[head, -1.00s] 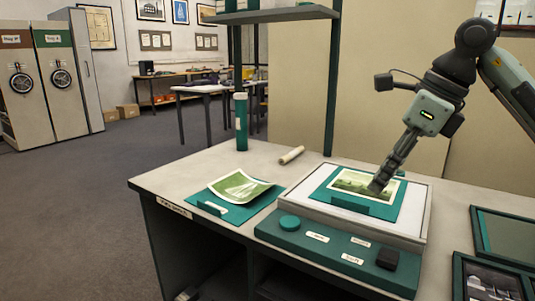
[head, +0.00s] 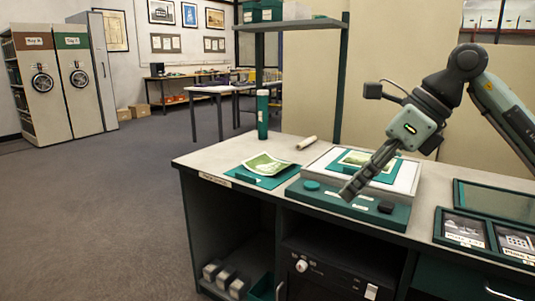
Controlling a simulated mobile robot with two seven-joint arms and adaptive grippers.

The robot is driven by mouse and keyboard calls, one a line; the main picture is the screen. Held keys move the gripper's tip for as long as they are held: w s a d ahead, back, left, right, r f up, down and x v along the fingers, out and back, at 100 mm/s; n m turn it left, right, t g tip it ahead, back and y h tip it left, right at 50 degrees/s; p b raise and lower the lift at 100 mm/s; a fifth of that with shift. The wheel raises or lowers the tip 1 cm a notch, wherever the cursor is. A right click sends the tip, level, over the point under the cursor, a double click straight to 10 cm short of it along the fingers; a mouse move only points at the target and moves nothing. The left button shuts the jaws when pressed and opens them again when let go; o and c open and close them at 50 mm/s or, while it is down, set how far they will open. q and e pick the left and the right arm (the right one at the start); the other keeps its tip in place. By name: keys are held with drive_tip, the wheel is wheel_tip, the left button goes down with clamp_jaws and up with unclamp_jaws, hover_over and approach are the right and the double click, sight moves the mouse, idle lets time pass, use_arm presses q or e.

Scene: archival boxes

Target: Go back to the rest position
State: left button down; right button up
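My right gripper (head: 352,188) reaches in from the right and points down and left. In the picture it crosses the front of a light box with a green control panel (head: 330,201). Its fingers look narrow from this side, and I cannot tell whether they are apart; nothing shows held in them. A green landscape print (head: 356,158) lies on a teal folder on the light box, partly hidden by the gripper. My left gripper is not in view.
A second green print (head: 266,164) lies on a teal folder at the bench's left. Framed trays (head: 466,231) are at right. Open grey floor (head: 90,220) lies to the left.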

drive_tip(key=a+r+m+t+y, duration=0.1)
drive_tip(key=a+r+m+y, duration=0.15)
drive_tip(key=a+y, duration=0.45)
drive_tip(key=a+r+m+y, duration=0.1)
drive_tip(key=a+m+y, duration=0.2)
drive_tip(key=a+y, duration=0.35)
drive_tip(key=w+d+f+m+t+h, duration=0.6)
drive_tip(key=m+t, duration=0.3)
drive_tip(key=m, duration=0.4)
drive_tip(key=w+d+f+m+t+h, duration=0.55)
drive_tip(key=d+m+t, duration=0.3)
drive_tip(key=m, duration=0.45)
drive_tip(key=s+d+f+m+g+h, duration=0.3)
drive_tip(key=d+f+m+h, duration=0.2)
drive_tip(key=f, duration=0.6)
drive_tip(key=s+d+f+m+g+h, duration=0.3)
drive_tip(key=s+d+f+m+h, duration=0.15)
drive_tip(key=f, duration=0.65)
drive_tip(key=s+d+f+m+g, duration=0.1)
drive_tip(key=s+f+m+g, duration=0.4)
drive_tip(key=s+f+g, duration=0.6)
drive_tip(key=s+f, duration=1)
drive_tip(key=s, duration=0.3)
drive_tip(key=shift+s+d+f, duration=0.15)
drive_tip(key=shift+s+d, duration=0.15)
drive_tip(key=shift+d, duration=0.05)
